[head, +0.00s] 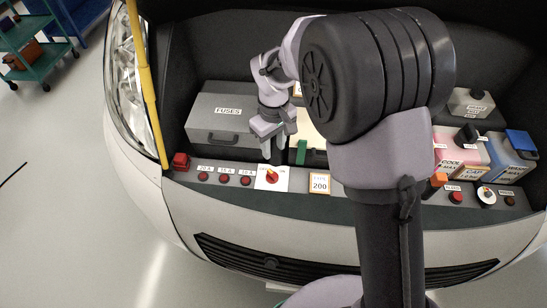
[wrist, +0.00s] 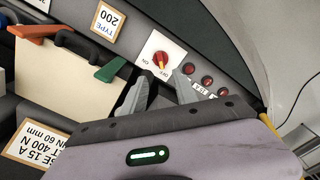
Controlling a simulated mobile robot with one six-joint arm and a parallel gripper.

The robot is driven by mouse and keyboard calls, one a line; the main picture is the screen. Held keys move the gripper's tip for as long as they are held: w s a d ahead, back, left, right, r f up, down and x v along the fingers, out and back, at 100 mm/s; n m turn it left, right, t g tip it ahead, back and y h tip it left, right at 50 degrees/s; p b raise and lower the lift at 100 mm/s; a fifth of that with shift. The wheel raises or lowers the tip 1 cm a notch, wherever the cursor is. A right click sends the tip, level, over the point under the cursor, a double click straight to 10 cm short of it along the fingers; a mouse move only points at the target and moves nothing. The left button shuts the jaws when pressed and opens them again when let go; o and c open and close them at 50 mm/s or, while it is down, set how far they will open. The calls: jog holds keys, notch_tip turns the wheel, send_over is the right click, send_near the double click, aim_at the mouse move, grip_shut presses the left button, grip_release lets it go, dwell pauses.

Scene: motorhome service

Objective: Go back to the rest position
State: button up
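My gripper (head: 274,150) hangs over the front panel of the motorhome's engine bay, just above the red rotary knob (head: 271,176) on its white plate. In the wrist view my gripper (wrist: 161,78) has its two grey fingers apart with nothing between them. The red knob with a yellow mark (wrist: 160,60) lies beyond the fingertips, apart from them as far as I can see. My arm reaches across the middle of the bay and hides part of it.
A grey FUSES box (head: 228,117) stands left of the gripper. Red buttons (head: 224,179), a "200" label (head: 320,184), a green clip (head: 301,152) and the pink coolant tank (head: 461,150) line the bay. A yellow rod (head: 146,80) stands at left.

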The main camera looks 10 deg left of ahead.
jog(key=shift+r, duration=1.9)
